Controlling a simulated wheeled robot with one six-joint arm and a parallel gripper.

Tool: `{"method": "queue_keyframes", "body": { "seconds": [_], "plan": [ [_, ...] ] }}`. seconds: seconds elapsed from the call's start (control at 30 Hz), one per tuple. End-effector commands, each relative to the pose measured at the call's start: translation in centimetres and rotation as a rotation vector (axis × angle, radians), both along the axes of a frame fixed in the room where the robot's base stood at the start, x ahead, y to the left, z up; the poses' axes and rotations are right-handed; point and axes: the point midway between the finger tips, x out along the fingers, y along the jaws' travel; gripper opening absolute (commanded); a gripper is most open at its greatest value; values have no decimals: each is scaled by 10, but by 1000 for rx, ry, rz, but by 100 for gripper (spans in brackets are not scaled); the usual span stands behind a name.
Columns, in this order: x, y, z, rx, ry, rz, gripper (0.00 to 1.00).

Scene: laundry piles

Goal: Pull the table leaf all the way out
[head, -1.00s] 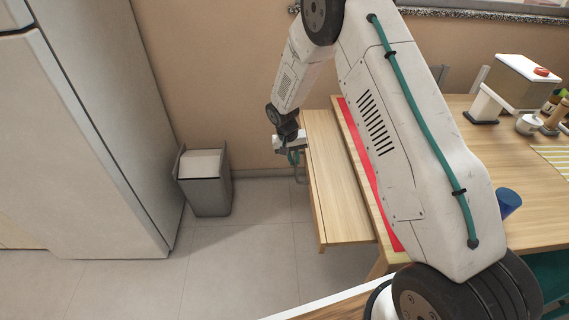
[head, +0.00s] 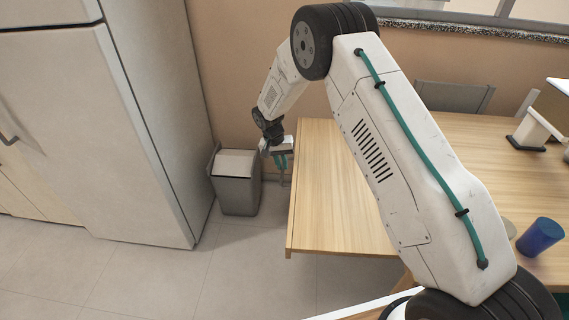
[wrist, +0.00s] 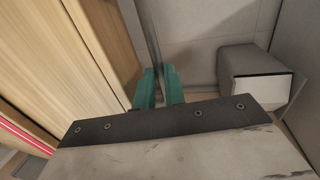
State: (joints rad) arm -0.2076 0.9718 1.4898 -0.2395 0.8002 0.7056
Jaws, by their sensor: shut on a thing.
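The table leaf (head: 335,205) is a pale wooden board at the left end of the table, pulled well out. In the wrist view the leaf (wrist: 95,45) lies left of my gripper, and a red strip (wrist: 22,132) shows at the lower left. My gripper (head: 281,163) is at the leaf's outer left edge. Its teal fingers (wrist: 158,90) are shut on a thin grey bar, which looks like the leaf's handle (wrist: 150,35). The exact grip is small and partly hidden. My arm covers the seam between leaf and table in the head view.
A grey bin (head: 237,190) stands close left of my gripper, against the wall. A tall fridge (head: 135,130) is further left. The tiled floor (head: 240,270) before the leaf is clear. A chair (head: 455,97) is behind the table.

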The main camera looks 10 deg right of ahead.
Motion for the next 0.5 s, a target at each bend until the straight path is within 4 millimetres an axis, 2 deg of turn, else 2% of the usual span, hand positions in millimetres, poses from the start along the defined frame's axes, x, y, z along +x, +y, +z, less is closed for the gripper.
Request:
{"method": "queue_keyframes", "body": {
  "seconds": [0.17,0.2,0.27,0.5],
  "plan": [
    [2,7,1,6,-10,4,0],
    [2,7,1,6,-10,4,20],
    [2,7,1,6,-10,4,33],
    [2,0,1,4,-7,-1,33]
  ]
}}
